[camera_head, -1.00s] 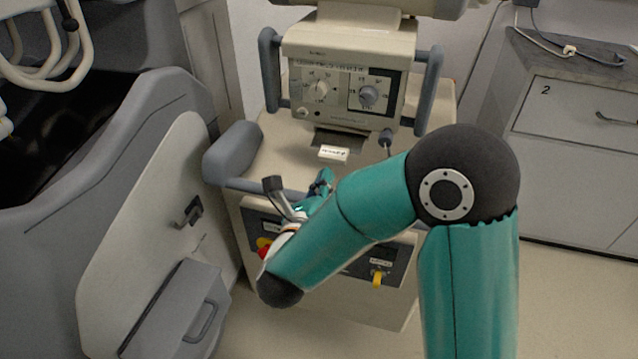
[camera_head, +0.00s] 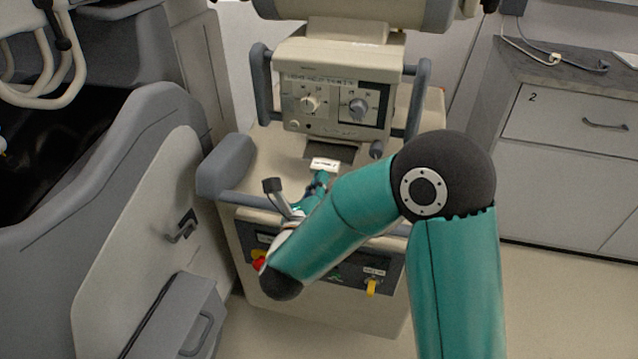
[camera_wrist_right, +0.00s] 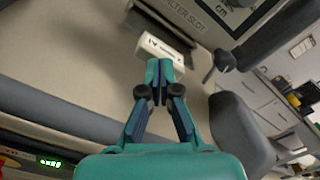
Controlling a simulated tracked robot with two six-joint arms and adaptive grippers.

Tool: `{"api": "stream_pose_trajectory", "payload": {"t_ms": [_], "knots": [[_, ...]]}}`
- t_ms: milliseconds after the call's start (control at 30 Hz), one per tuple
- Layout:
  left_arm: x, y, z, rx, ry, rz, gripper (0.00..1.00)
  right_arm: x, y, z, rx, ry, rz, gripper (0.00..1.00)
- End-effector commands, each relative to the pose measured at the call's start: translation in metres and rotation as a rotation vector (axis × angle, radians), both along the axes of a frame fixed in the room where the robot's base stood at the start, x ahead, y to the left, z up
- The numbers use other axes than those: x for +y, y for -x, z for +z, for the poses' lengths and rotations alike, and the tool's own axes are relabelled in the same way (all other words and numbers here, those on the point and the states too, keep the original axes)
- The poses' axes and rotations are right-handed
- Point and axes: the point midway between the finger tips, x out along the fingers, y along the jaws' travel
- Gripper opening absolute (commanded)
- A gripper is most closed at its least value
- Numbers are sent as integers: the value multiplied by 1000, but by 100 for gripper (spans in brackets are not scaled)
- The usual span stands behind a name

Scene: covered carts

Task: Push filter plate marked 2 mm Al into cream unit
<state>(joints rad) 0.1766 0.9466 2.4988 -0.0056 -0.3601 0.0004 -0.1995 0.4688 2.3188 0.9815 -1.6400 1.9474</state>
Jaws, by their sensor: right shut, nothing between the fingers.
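The filter plate (camera_head: 324,164) shows in the head view as a small dark plate with a white labelled edge, on the cream unit's top in front of its panel. In the right wrist view its white labelled block (camera_wrist_right: 160,50) lies just beyond my fingertips, with the dark plate behind it reaching toward the filter slot. The cream unit (camera_head: 345,57) has two dials. My right gripper (camera_head: 322,180) is shut and empty, its tips (camera_wrist_right: 159,68) close to the label; whether they touch it I cannot tell. My left gripper is not in view.
A blue-grey handle bar (camera_head: 250,199) runs along the unit's front edge, beneath my right arm. A dark knob (camera_head: 376,149) stands right of the plate. A grey-white covered cart (camera_head: 150,200) is at left, and drawers (camera_head: 570,120) are at right.

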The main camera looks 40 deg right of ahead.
Motion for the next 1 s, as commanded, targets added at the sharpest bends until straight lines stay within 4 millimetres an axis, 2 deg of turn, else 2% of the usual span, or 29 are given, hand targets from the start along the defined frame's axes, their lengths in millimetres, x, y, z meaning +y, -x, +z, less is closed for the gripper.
{"api": "stream_pose_trajectory", "payload": {"t_ms": [1000], "knots": [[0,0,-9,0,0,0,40,-17,-13,-1,1,-1,-2,0]]}}
